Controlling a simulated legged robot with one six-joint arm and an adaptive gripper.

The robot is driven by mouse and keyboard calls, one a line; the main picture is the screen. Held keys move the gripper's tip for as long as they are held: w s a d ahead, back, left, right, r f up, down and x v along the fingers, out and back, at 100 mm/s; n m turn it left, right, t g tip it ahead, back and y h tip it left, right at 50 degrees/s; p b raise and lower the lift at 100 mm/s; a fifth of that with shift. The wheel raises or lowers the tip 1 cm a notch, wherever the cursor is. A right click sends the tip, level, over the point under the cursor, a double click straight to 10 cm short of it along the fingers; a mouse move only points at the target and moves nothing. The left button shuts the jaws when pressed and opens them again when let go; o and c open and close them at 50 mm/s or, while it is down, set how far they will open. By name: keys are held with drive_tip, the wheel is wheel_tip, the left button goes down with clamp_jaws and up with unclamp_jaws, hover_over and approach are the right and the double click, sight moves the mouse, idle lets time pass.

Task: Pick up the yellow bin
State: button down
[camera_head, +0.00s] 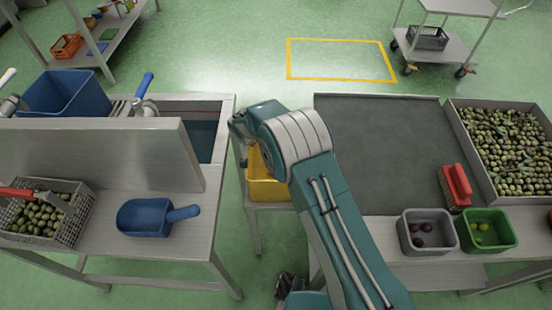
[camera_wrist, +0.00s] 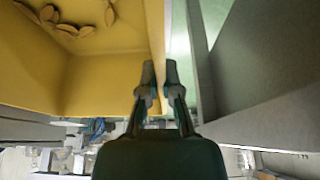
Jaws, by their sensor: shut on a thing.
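The yellow bin (camera_head: 262,187) stands in the gap between the two workbenches, over a low metal stand (camera_head: 251,207). My arm hides much of it in the head view. In the wrist view the yellow bin (camera_wrist: 100,85) fills the upper left, with several brown leaves (camera_wrist: 85,28) inside it. My gripper (camera_wrist: 159,75) is shut on the bin's wall at its right side, one finger on each side of the wall. The fingertips are hidden behind my arm in the head view. I cannot tell whether the bin touches the stand.
The left bench holds a blue scoop (camera_head: 146,217), an olive basket (camera_head: 44,216) and a blue bin (camera_head: 66,94). The right bench has a grey mat (camera_head: 375,145), an olive tray (camera_head: 506,148), and grey (camera_head: 426,246) and green tubs (camera_head: 487,243). Open floor lies beyond the benches.

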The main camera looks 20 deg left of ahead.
drive_tip(key=shift+d+r, duration=0.1)
wheel_tip(320, 180, up, 28)
idle(0.5)
idle(1.0)
